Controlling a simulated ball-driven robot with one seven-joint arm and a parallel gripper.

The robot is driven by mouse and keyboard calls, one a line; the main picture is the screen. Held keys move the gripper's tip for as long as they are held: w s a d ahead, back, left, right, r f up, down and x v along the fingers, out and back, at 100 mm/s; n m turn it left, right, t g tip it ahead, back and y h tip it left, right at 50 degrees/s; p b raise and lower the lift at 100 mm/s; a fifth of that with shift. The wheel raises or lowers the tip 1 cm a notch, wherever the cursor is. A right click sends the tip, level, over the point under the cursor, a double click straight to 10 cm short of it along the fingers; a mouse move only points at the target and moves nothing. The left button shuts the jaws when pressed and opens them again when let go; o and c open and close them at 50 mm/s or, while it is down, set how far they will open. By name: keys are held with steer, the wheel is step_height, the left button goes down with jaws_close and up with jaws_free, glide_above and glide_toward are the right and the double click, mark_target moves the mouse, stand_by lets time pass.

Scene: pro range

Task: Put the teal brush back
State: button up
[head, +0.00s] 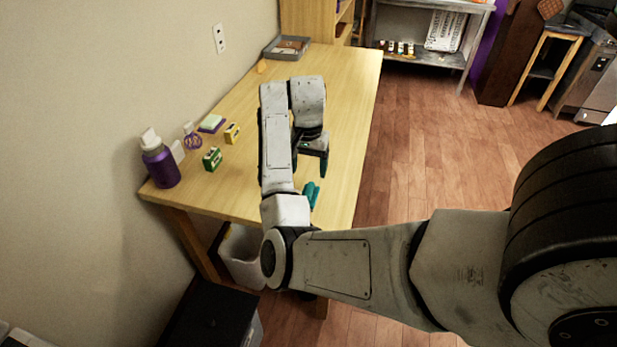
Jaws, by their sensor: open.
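The teal brush (312,192) lies on the wooden table (343,115) near its front right edge. It is partly hidden behind my arm. My gripper (318,165) points down above the table, a little beyond the brush in the picture. It is open, and nothing shows between its fingers. I cannot tell how high the fingertips are above the table.
A purple bottle (161,165), a green box (212,158), a yellow box (232,133) and a sponge-like block (212,123) stand at the table's left. A grey tray (269,52) with items sits at the far end. A white bin (240,262) stands below.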

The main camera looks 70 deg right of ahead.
steer(key=shift+r, duration=0.2)
steer(key=shift+s+a+f, duration=0.15)
steer(key=shift+s+f, duration=0.05)
steer(key=shift+f, duration=0.05)
steer(key=s+a+f+n, duration=0.3)
steer(key=a+n, duration=0.2)
steer(key=a, duration=0.5)
steer(key=s+a+f+n, duration=0.4)
steer(key=a+n, duration=0.2)
steer(key=a, duration=0.4)
steer(key=s+a+f+n+t, duration=0.1)
steer(key=s+a+f+n, duration=0.3)
steer(key=a, duration=0.6)
steer(key=shift+s+a+n, duration=0.25)
steer(key=shift+a+n, duration=0.15)
steer(key=shift+n, duration=0.5)
steer(key=shift+f, duration=0.1)
